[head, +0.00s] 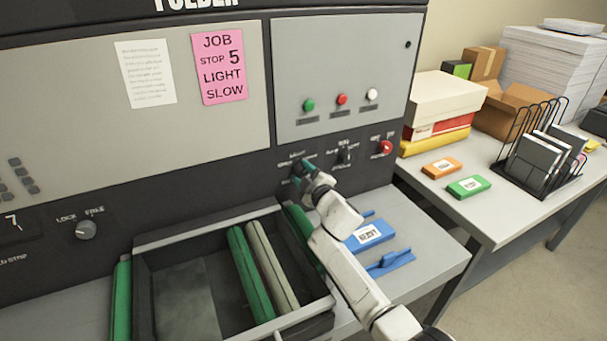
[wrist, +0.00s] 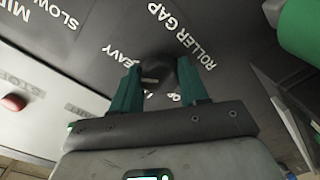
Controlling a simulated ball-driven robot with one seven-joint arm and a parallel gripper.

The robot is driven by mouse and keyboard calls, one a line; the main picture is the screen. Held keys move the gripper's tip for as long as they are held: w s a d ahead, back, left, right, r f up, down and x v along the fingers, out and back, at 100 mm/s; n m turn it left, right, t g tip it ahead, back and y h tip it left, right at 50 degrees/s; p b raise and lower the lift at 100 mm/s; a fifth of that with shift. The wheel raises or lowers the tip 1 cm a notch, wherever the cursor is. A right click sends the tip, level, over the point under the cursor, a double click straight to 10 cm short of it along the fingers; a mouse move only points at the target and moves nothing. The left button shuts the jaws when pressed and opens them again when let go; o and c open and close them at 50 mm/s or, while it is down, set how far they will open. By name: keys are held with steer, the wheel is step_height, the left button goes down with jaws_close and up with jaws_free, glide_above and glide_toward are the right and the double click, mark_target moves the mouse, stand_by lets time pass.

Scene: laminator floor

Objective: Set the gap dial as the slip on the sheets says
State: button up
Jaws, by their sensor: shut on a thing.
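The pink slip (head: 219,67) on the machine's front panel reads JOB, STOP 5, LIGHT, SLOW. My gripper (head: 303,170) is at the dark control strip below the panel. In the wrist view its two green fingers are shut on the dark round gap dial (wrist: 163,75), one on each side. The words ROLLER GAP stand above the dial, with HEAVY beside it; another label is mostly hidden by a finger. A short pale mark shows on the dial, but I cannot tell exactly which setting it points to. The head view mostly hides the dial behind my gripper.
Another knob (head: 345,155) and a red switch (head: 386,147) sit right of my gripper. A roller tray (head: 205,228) and blue labelled block (head: 352,243) lie below.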

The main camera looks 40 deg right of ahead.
steer(key=shift+d+f+m, duration=0.1)
steer(key=shift+f+m, duration=0.05)
steer(key=shift+m, duration=0.15)
stand_by(0.4)
steer(key=o, duration=1.1)
steer(key=shift+c, duration=0.2)
steer(key=shift+s, duration=0.1)
steer(key=shift+s, duration=0.45)
steer(key=v, duration=0.9)
steer(key=shift+s+a, duration=0.25)
steer(key=shift+s, duration=0.05)
